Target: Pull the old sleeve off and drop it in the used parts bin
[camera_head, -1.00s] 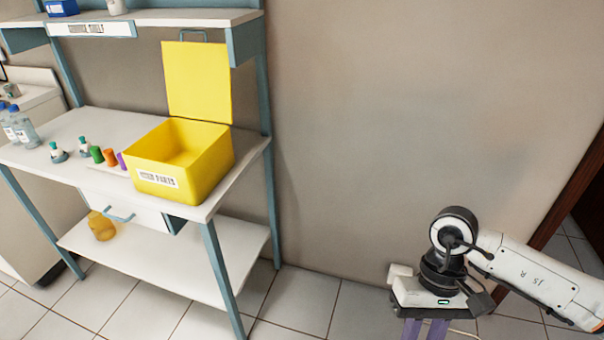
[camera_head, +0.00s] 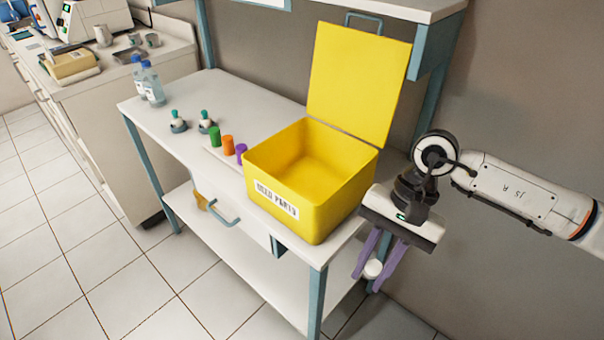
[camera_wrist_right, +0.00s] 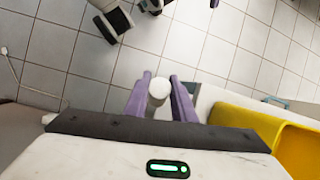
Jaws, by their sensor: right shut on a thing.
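My right gripper (camera_head: 375,271) has purple fingers and points down, just right of the yellow bin and in front of the table's right end. It is shut on a small white round piece, the sleeve (camera_head: 372,269), which also shows between the fingers in the right wrist view (camera_wrist_right: 159,91). The used parts bin (camera_head: 275,188) is a yellow box with a label reading "USED PARTS". It stands on the table with its lid (camera_head: 358,85) raised, and the inside that shows looks empty. In the right wrist view the bin (camera_wrist_right: 245,118) is at the right. My left gripper is not in view.
The white table (camera_head: 185,97) also bears green, orange and purple cylinders (camera_head: 227,145), two small teal-topped items (camera_head: 207,122) and clear bottles (camera_head: 152,84). A shelf (camera_head: 405,8) overhangs behind the bin. Air above the bin's opening is clear.

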